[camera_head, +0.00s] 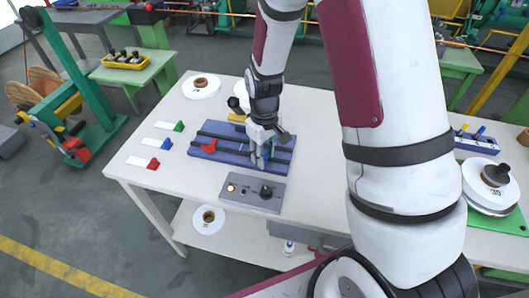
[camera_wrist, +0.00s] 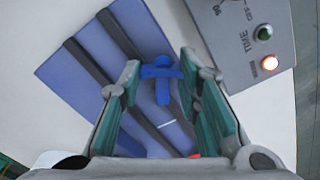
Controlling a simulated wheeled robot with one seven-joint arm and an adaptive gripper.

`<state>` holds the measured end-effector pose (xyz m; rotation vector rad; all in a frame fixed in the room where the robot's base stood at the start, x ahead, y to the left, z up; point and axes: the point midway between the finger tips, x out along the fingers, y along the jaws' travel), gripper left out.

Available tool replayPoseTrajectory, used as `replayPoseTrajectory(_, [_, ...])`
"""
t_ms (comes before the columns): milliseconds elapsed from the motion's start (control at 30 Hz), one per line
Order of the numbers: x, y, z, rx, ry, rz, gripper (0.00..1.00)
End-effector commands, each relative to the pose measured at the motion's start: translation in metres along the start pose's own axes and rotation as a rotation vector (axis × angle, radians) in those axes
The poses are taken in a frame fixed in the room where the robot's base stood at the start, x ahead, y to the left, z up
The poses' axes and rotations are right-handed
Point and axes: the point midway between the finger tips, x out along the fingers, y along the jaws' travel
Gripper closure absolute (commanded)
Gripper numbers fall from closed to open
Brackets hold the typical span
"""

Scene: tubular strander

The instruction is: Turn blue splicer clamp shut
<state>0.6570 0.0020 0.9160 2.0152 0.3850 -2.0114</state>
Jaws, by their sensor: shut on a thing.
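The blue splicer clamp (camera_wrist: 162,74) is a T-shaped handle on the blue splicer base (camera_head: 225,138). In the wrist view the base (camera_wrist: 85,75) shows its dark rails running diagonally. My gripper (camera_wrist: 160,66) has its two green-padded fingers on either side of the clamp's crossbar, with the fingertips closed on its ends. In the head view my gripper (camera_head: 261,158) reaches down over the right half of the base and mostly hides the blue clamp. A red clamp (camera_head: 209,146) sits on the left half of the base.
A grey control box (camera_head: 252,192) with a lit lamp and a knob stands just in front of the base. Cards with green, white-blue and red clamps lie to the left. A white spool (camera_head: 202,84) sits behind. Another spool (camera_head: 489,184) and a blue rack stand at right.

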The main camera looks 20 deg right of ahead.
Motion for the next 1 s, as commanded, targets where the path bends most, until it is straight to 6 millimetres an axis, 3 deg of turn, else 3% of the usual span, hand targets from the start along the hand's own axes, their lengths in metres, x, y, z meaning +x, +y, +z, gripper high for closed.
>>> replayPoseTrajectory(33, [0.0018,-0.0094,0.0031,0.033,-0.013,-0.012,0.97])
replayPoseTrajectory(1000, [0.0018,-0.009,0.0011,0.881,-0.013,-0.007,0.98])
